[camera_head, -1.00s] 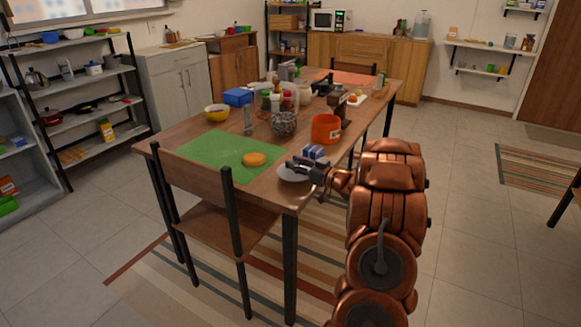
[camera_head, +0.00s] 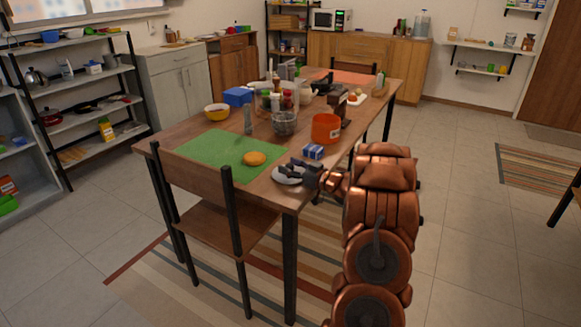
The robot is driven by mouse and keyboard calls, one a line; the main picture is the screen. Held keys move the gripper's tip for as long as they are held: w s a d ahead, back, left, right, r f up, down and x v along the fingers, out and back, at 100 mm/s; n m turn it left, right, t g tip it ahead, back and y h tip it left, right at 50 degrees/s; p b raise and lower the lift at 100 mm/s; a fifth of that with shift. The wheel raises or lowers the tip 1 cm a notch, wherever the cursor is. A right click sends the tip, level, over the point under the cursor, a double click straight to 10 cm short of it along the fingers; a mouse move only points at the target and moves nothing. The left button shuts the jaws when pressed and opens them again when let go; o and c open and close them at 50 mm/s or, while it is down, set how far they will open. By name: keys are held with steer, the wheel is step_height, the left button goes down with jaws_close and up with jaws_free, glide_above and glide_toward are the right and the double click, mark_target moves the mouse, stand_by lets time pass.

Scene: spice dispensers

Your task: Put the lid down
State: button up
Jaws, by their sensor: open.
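My gripper (camera_head: 290,171) is open at the near right corner of the wooden table (camera_head: 180,131). Its dark fingers are low over a pale round disc (camera_head: 281,181), partly covering it. I cannot tell whether this disc is the lid or a plate, or whether the fingers touch it. No other separate lid is clear. A glass jar (camera_head: 284,125) stands upright behind, beside an orange container (camera_head: 326,128).
A small blue and white box (camera_head: 313,152) lies just behind my gripper. A yellow-orange round item (camera_head: 254,158) is on the green mat (camera_head: 205,150) to the left. Several bottles and jars crowd the table's middle. A chair (camera_head: 215,215) stands at the near side.

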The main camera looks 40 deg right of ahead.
steer(key=shift+r, duration=0.15)
steer(key=shift+s+d, duration=0.1)
steer(key=shift+s, duration=0.15)
steer(key=s+d, duration=0.1)
steer(key=s, duration=1)
steer(key=shift+s+d, duration=0.2)
steer(key=shift+d, duration=0.15)
